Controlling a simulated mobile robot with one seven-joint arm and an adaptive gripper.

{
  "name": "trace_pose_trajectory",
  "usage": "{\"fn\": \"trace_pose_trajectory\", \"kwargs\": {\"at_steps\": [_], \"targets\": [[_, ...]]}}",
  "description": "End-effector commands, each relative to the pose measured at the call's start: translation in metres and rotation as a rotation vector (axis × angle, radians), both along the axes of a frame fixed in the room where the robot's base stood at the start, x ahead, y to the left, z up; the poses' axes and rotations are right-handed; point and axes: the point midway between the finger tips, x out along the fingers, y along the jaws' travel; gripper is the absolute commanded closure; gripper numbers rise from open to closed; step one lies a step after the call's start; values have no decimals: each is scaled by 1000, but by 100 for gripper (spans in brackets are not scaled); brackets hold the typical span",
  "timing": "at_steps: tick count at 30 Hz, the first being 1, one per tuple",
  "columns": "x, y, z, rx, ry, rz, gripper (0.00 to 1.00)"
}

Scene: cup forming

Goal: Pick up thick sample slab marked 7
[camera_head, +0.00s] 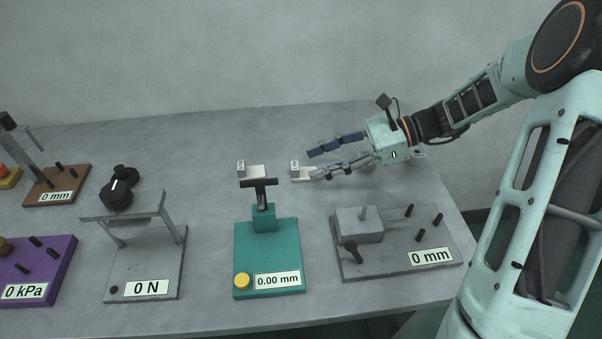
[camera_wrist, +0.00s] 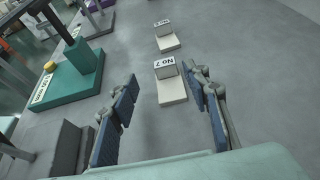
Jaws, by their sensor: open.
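The slab marked No 7 (camera_wrist: 172,91) is a pale flat piece with an upright labelled block at its far end. In the wrist view it lies on the table ahead of my gripper (camera_wrist: 164,77), between the lines of the two fingers. In the head view the slab nearest my gripper (camera_head: 313,164) appears to be this one (camera_head: 303,176), just left of the fingertips and partly behind the lower finger. The gripper is open, with blue finger pads apart and nothing held. Contact with the slab cannot be told.
A second, similar slab (camera_wrist: 168,43) lies beyond; its label is hard to read. It also shows in the head view (camera_head: 256,172). A teal device (camera_head: 270,255) and a grey plate fixture (camera_head: 395,255) stand nearer the front. The table behind the slabs is clear.

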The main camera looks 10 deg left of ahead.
Motion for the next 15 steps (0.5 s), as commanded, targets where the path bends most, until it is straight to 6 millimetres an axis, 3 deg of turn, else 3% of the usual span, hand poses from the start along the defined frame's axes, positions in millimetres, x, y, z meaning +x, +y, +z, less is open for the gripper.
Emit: {"fn": "trace_pose_trajectory", "kwargs": {"at_steps": [5,15], "targets": [[0,10,-5,0,-1,0,56],[-3,50,-23,-1,0,1,56]]}}
